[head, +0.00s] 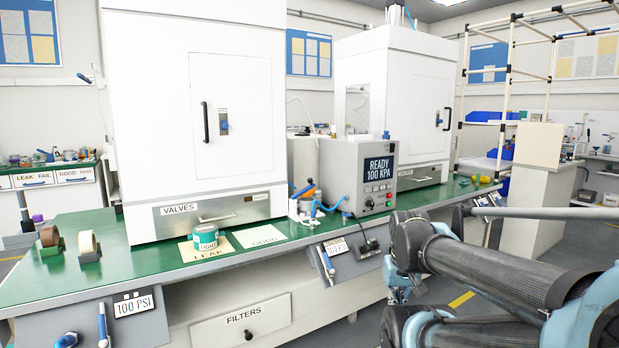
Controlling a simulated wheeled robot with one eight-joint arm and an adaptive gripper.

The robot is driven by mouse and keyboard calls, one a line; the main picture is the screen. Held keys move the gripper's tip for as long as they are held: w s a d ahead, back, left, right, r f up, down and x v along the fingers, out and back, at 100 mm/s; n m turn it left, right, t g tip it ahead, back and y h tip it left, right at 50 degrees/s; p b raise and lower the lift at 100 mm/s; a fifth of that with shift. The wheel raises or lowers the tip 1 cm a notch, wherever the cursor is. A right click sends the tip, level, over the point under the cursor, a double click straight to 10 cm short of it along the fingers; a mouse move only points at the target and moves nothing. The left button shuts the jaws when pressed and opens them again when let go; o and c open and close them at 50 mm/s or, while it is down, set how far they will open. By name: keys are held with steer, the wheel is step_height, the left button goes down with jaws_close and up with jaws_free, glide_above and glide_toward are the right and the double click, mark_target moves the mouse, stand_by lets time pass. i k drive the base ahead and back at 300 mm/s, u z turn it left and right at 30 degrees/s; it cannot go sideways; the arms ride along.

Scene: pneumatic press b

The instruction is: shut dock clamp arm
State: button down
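A small fixture (303,205) with an orange and blue lever-like part (303,191) stands on the green bench, left of the grey pressure unit. It may be the dock with its clamp arm; it is too small to tell whether the arm is open or shut. A blue hose (329,208) curves from it toward the grey unit (358,175), whose screen reads "READY 100 KPA". My arm's dark links and teal joints fill the lower right, apart from the fixture. I cannot make out my gripper's fingers anywhere in the view.
The green bench (95,280) carries two tall white cabinets (200,110) (400,100). A labelled tin (205,237) stands on the "LEAK" card, beside a "GOOD" card (259,236). Tape rolls (89,247) sit at left. A pipe frame (510,80) stands at right.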

mark_target(308, 191)
steer(key=i, duration=1)
